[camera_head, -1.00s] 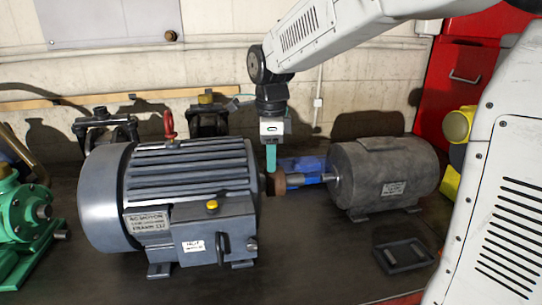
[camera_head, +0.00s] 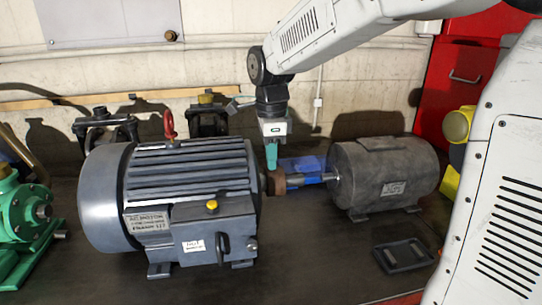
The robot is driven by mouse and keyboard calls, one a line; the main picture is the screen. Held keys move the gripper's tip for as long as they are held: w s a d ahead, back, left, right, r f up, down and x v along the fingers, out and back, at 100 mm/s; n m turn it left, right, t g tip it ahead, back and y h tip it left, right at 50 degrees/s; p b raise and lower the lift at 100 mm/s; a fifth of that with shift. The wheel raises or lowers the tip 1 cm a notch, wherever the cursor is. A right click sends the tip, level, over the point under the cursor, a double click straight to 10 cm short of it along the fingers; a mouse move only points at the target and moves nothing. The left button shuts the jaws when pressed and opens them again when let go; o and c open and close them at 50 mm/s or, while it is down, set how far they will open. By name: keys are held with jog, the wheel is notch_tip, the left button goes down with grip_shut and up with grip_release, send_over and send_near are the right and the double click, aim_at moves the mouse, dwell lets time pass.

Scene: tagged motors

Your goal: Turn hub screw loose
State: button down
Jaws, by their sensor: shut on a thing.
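The hub (camera_head: 277,182) is a rusty brown collar on the shaft between the two motors. The large blue-grey motor (camera_head: 190,190) with tags stands to its left, and the smaller dark grey motor (camera_head: 385,175) to its right. My gripper (camera_head: 271,163) points down at the top of the hub, its teal fingers shut and tilted. The hub screw is too small to make out and is hidden at the fingertips, where the jaws grip it.
A blue object (camera_head: 304,167) lies behind the shaft. A small black tray (camera_head: 403,255) lies front right on the dark bench. A green machine (camera_head: 22,220) stands at the left edge. A red cabinet (camera_head: 462,85) stands at the back right.

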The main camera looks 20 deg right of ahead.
jog(key=n, duration=0.9)
jog(key=shift+n, duration=0.4)
jog(key=n, duration=0.4)
jog(key=shift+n, duration=0.3)
jog(key=n, duration=0.4)
jog(key=shift+f+n, duration=0.1)
jog(key=shift+n, duration=0.2)
jog(key=n, duration=1.3)
jog(key=shift+s+n, duration=0.1)
jog(key=shift+n, duration=2.4)
